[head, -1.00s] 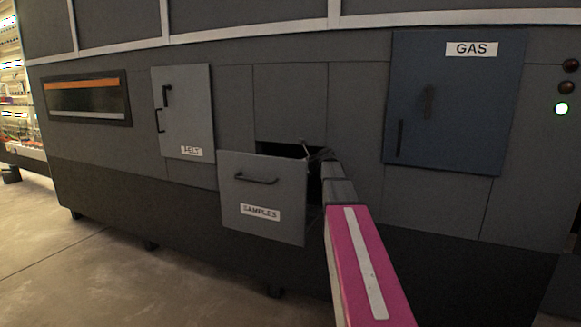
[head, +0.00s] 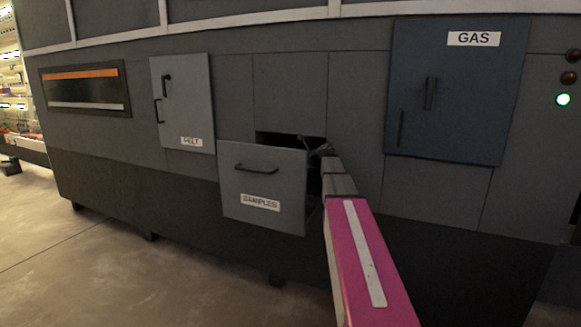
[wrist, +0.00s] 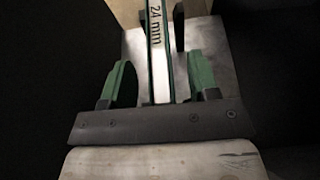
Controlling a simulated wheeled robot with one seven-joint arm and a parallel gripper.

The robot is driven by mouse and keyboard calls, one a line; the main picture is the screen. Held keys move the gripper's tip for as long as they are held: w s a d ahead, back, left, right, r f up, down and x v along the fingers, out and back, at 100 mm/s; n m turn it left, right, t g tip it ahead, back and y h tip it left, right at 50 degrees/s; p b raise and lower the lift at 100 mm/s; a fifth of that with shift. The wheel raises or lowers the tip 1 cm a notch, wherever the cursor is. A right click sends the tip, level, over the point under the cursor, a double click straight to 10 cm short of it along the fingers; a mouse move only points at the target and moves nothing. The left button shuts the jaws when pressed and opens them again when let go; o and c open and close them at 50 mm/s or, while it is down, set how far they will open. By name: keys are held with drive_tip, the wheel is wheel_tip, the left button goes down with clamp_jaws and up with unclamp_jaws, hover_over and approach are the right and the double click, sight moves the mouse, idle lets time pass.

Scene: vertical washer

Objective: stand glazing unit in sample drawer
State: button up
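The sample drawer (head: 262,190), a grey front labelled SAMPLES, is pulled out of the machine in the head view. My gripper reaches into the opening behind it, and its fingers are hidden there. In the wrist view, the glazing unit (wrist: 157,45) is a narrow edge with a white strip marked 24 mm and dark green sides. My gripper (wrist: 160,80) has its two green fingers apart, one on each side of the unit, with visible gaps. A dark upright (wrist: 179,27) stands beside the unit. The unit's lower part is hidden.
The BELT door (head: 183,105) is left of the drawer, and the blue GAS door (head: 455,95) is to the right. Both look shut. A pale surface (wrist: 215,50) lies under the unit, with darkness around it. The floor (head: 110,270) at front left is clear.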

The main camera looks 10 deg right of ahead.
drive_tip(key=v, duration=1)
drive_tip(key=shift+s+d+r, duration=0.2)
drive_tip(key=shift+d, duration=0.1)
